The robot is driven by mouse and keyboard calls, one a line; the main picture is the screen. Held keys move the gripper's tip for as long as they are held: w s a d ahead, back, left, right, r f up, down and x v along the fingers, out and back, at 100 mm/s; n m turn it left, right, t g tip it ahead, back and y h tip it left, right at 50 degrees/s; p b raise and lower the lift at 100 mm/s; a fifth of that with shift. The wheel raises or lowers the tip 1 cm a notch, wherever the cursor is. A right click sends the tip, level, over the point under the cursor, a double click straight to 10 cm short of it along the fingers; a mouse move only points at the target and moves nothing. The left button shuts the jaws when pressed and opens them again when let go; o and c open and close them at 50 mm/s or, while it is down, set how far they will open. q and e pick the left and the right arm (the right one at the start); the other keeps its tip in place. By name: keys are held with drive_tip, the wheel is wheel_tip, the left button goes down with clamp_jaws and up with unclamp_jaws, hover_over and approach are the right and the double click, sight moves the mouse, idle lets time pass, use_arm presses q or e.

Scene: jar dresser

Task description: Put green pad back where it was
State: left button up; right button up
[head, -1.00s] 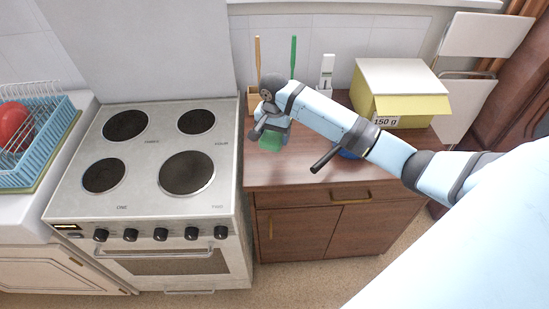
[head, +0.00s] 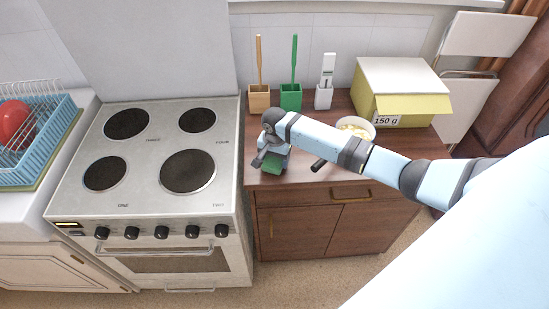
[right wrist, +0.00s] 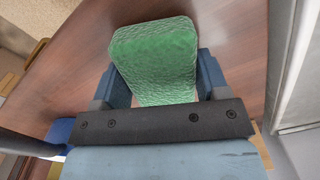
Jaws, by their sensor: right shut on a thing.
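The green pad (right wrist: 155,55) is between the fingers of my right gripper (right wrist: 163,85) in the right wrist view, with the wooden counter behind it. In the head view the right gripper (head: 270,160) points down over the front left part of the counter, near the stove. The pad (head: 272,162) shows there only as a bit of green, mostly hidden by the gripper. Whether the pad touches the counter I cannot tell. My left gripper is not in view.
On the wooden counter (head: 300,178) stand a tan holder (head: 259,99), a green holder (head: 291,97) and a white holder (head: 323,98). A bowl (head: 356,124) and a yellow box (head: 400,100) are to the right. A black handle (head: 319,165) lies under my arm. The stove (head: 150,165) is left.

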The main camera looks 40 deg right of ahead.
drive_tip(key=o, duration=1.2)
drive_tip(key=shift+f, duration=0.1)
